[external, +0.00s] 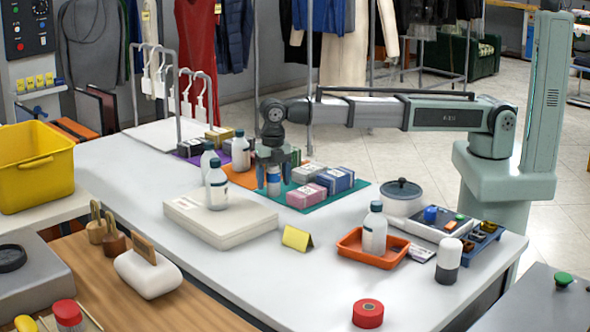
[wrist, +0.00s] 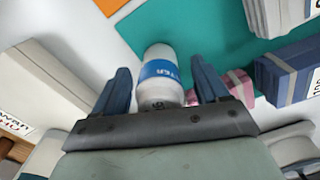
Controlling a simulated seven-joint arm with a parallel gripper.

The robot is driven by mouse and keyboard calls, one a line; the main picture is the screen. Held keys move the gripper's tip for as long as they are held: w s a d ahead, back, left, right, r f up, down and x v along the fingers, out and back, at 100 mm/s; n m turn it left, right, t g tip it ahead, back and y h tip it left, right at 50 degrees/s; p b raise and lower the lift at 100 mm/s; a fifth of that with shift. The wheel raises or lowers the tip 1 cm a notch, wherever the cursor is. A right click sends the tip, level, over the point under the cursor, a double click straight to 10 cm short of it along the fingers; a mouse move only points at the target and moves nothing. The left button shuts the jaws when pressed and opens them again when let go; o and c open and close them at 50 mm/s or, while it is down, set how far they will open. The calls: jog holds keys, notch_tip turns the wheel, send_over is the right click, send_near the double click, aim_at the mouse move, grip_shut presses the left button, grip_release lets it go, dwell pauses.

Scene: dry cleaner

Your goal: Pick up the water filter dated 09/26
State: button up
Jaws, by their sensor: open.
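A small white cylinder with a blue band, its lettering ending in "TER" (wrist: 160,68), looks like a water filter. It stands between the fingers of my gripper (wrist: 164,88), which are open with a gap visible on both sides. Dark print shows low on the cylinder, but I cannot read a date. In the external view the cylinder (external: 273,182) stands at the left edge of the teal mat (external: 296,204), under my downward-pointing gripper (external: 276,170). The lower part of the cylinder is hidden by the gripper body in the wrist view.
Right of the gripper are a pink box (external: 306,196), a blue box (external: 340,180) and a grey box (external: 309,173). An orange tray (external: 358,254) and yellow card (external: 297,239) stand nearer the front.

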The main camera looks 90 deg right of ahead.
jog(key=shift+c, duration=0.4)
jog(key=c, duration=1.1)
jog(key=shift+r, duration=0.1)
